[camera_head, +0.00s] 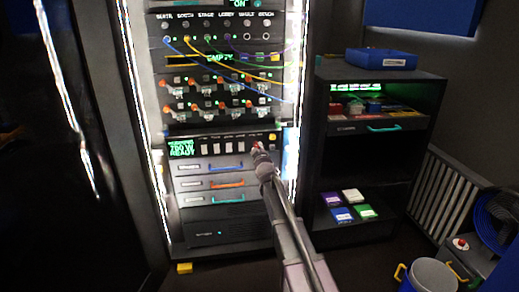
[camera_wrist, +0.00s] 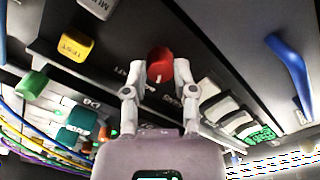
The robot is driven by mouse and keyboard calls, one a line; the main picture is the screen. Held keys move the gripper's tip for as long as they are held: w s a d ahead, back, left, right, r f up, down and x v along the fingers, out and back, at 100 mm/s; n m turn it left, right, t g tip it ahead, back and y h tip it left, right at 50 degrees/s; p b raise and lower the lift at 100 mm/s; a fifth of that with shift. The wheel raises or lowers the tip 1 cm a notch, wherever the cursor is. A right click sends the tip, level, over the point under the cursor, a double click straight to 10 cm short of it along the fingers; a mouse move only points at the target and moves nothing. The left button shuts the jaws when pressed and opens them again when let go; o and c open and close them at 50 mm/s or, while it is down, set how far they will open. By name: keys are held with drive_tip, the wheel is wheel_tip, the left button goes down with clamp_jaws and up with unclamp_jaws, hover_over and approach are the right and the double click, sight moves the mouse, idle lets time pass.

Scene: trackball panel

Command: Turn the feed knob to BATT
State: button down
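The feed knob is red with a pale pointer mark and shows between my fingertips in the wrist view (camera_wrist: 160,60). In the head view it is a small red spot (camera_head: 256,146) at the right of the black control strip. My gripper (camera_wrist: 161,72) has one fingertip on each side of the knob, and both appear to touch it; it also shows in the head view (camera_head: 260,152). The pale mark points toward the bottom of the wrist picture. A partly hidden label that seems to read BATT (camera_wrist: 133,73) lies beside the left finger.
A yellow TEST button (camera_wrist: 75,45) and a green knob (camera_wrist: 33,84) are near the gripper. White rocker switches (camera_wrist: 222,108) lie on its other side. Drawers with coloured handles (camera_head: 225,183) sit below the strip. Cables (camera_head: 225,60) hang above.

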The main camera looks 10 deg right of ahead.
drive_tip(key=shift+d, duration=0.25)
drive_tip(key=shift+w+a, duration=0.1)
drive_tip(key=shift+a, duration=0.05)
drive_tip(key=shift+m, duration=0.3)
drive_tip(key=m, duration=1.1)
drive_tip(key=shift+a, duration=0.2)
drive_tip(key=shift+m, duration=0.3)
drive_tip(key=shift+c, duration=2.1)
unclamp_jaws()
drive_tip(key=shift+r, duration=0.1)
